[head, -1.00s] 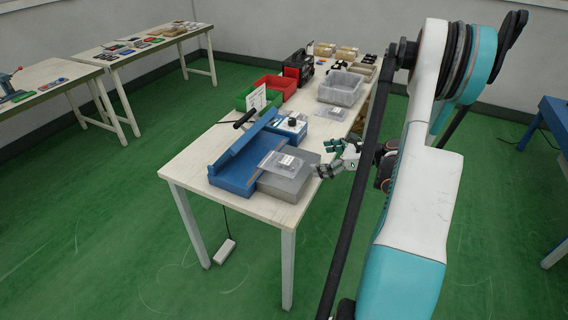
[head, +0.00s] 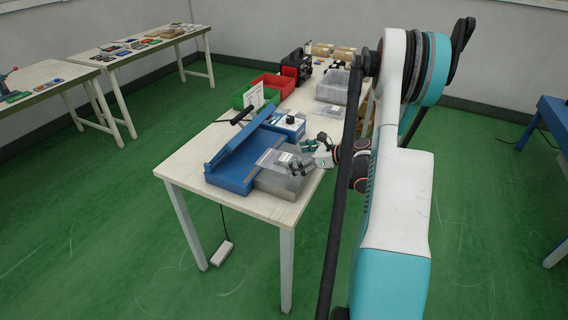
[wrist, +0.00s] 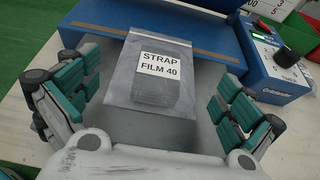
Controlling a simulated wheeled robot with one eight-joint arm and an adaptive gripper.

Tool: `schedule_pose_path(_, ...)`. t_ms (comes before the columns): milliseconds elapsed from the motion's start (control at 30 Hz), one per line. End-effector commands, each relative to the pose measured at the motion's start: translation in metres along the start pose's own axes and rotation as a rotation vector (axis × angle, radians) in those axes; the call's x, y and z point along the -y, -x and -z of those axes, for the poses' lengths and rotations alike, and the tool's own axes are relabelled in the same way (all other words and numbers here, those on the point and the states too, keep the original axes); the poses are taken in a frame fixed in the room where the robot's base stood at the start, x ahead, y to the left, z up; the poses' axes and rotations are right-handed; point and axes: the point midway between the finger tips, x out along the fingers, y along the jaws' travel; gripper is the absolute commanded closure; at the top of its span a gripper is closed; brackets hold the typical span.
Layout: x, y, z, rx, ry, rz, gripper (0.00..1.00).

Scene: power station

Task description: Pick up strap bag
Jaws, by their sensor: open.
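The strap bag (wrist: 152,92) is a clear, flat bag with a white label reading "STRAP FILM 40". In the wrist view it lies on a grey metal block (wrist: 195,135), between the two fingers of my gripper (wrist: 158,100). The fingers are spread wide, one on each side of the bag and apart from it. In the head view my gripper (head: 308,155) is over the right part of the grey block (head: 280,185). Only the left part of the bag (head: 268,158) shows there; the gripper hides the rest.
A blue sealer (head: 232,175) with a raised arm adjoins the block on the left. A blue control box (head: 290,125) stands behind. Red (head: 272,84) and green (head: 250,98) bins and a clear bin (head: 333,88) stand farther back. The table's front left corner is clear.

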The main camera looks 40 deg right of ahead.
Motion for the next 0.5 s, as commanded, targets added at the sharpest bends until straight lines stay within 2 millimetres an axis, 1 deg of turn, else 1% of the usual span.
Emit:
schedule_pose_path(33,-0.001,-0.01,0.002,0.0,0.001,-0.003,0.0)
schedule_pose_path(100,-0.001,-0.021,0.001,0.0,0.001,-0.003,0.0)
schedule_pose_path(200,-0.001,-0.031,0.0,0.0,0.0,-0.001,0.0)
schedule_pose_path(433,0.0,-0.033,-0.002,0.0,0.0,0.0,0.0)
schedule_pose_path(467,0.0,-0.033,-0.002,0.0,0.0,0.0,0.05)
schedule_pose_path(500,0.0,-0.033,-0.002,0.0,0.0,0.0,0.14)
